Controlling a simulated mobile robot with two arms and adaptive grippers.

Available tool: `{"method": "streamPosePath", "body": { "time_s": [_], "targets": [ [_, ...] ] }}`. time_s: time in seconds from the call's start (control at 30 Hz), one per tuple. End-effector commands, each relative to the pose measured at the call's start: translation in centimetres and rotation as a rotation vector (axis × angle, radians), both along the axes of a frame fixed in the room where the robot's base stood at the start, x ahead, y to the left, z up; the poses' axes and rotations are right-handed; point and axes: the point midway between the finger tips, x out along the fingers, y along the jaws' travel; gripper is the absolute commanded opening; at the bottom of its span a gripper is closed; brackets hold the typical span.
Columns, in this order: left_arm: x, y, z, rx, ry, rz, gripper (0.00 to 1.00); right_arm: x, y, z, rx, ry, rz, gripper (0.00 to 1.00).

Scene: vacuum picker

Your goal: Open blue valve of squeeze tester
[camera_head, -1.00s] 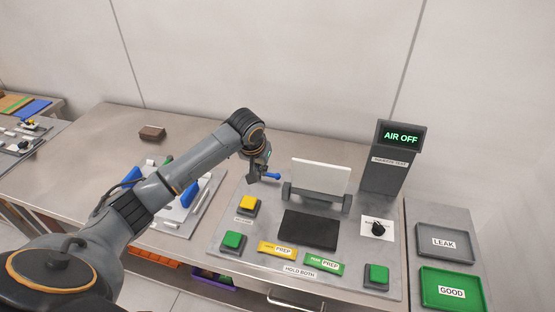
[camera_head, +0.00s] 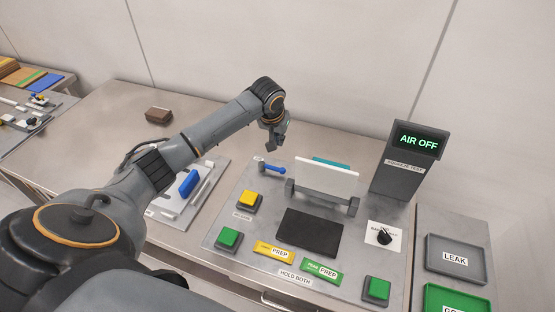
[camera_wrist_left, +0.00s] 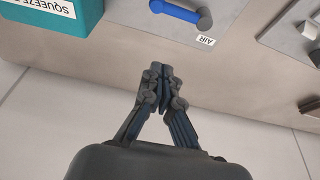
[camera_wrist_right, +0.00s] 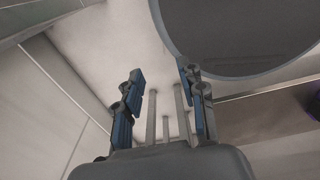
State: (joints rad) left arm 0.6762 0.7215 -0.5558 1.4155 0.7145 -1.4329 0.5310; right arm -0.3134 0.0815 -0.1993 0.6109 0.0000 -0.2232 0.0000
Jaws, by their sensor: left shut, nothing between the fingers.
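The blue valve handle (camera_head: 272,168) lies on the tester panel left of the white plate, with its grey pivot at its left end. It also shows at the top of the left wrist view (camera_wrist_left: 178,11), by an AIR label. The squeeze tester's display (camera_head: 417,140) reads AIR OFF. My left gripper (camera_head: 274,147) is shut and empty, above and behind the handle, apart from it. Its closed fingers show in the left wrist view (camera_wrist_left: 160,78). My right gripper (camera_wrist_right: 160,82) is open and empty in the right wrist view, away from the panel.
The white plate (camera_head: 326,180) stands on the tester panel, with a teal part (camera_head: 330,162) behind it. A yellow button (camera_head: 247,198), green buttons and a black knob (camera_head: 384,236) sit nearby. LEAK (camera_head: 456,261) and GOOD trays lie right. A brown block (camera_head: 158,116) lies at the back left.

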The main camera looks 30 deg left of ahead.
Motion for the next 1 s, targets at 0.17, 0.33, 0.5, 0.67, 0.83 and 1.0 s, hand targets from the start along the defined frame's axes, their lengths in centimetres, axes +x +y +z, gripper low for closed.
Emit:
{"method": "streamPosePath", "body": {
  "time_s": [0.17, 0.33, 0.5, 0.67, 0.83, 1.0],
  "targets": [
    [1.1, 0.2, -3.3, 0.0, 0.004, 0.001, 0.0, 2.0, 0.2, 0.9, 0.003, -0.03, 0.0, 0.4],
    [2.1, 0.4, -6.0, -0.001, 0.002, 0.001, 0.0, 2.6, 0.4, 1.1, 0.006, -0.042, 0.0, 0.4],
    [2.6, 0.7, -7.9, 0.002, 0.002, 0.0, 0.0, 2.2, 0.4, 1.5, 0.007, -0.034, 0.001, 0.4],
    [0.3, 0.1, -8.0, 0.003, 0.002, -0.003, 0.0, 1.7, 0.5, 3.2, 0.007, -0.025, 0.0, 0.4],
    [-0.9, -0.2, -8.4, 0.002, 0.0, -0.002, 0.0, 1.5, 0.5, 3.8, 0.007, -0.023, 0.0, 0.4],
    [-1.1, -0.3, -8.6, 0.001, -0.001, 0.0, 0.0, 1.4, 0.4, 3.8, 0.007, -0.021, 0.0, 0.4]
  ]
}}
